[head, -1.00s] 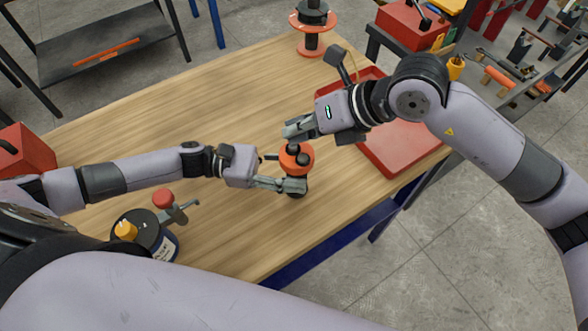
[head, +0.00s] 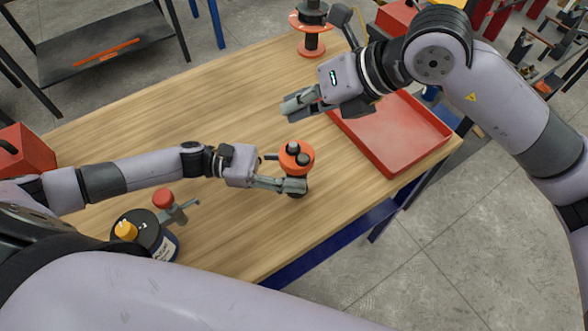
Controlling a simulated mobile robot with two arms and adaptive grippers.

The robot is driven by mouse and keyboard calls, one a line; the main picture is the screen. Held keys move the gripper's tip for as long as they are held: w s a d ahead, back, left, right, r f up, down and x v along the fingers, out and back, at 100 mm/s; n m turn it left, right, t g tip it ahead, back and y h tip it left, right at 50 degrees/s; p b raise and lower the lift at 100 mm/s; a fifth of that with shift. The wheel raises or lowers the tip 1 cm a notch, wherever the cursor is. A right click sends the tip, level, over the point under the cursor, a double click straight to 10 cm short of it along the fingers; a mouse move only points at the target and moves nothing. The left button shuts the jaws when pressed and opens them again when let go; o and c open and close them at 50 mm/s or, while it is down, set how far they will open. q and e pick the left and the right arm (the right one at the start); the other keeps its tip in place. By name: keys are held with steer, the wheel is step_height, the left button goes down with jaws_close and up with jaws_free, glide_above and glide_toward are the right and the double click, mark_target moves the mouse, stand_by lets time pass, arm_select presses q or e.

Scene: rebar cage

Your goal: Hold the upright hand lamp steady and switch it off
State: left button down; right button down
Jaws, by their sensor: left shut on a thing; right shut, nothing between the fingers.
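The hand lamp (head: 295,155) stands upright on the wooden table (head: 200,110), with an orange-red body and dark round parts on top. My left gripper (head: 293,186) is shut on its lower part, and its fingers hide some of the lamp's dark base. My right gripper (head: 288,107) is shut and empty, up and behind the lamp and clear of it. Whether the lamp is lit cannot be told.
A red tray (head: 395,140) lies at the table's right end. An orange spool (head: 311,35) stands at the far edge. A dark container (head: 145,235) and a red-knobbed tool (head: 168,203) are near the left front. The table's middle left is clear.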

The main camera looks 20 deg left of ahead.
arm_select(q)
steer(key=c, duration=0.9)
jaws_free()
steer(key=shift+c, duration=0.2)
steer(key=a, duration=0.3)
steer(key=s+a, duration=0.1)
steer(key=a, duration=0.3)
steer(key=s+a, duration=0.1)
steer(key=a, duration=0.2)
steer(key=shift+a, duration=0.35)
steer(key=shift+s+a, duration=0.1)
steer(key=shift+a, duration=0.45)
steer(key=shift+r, duration=0.1)
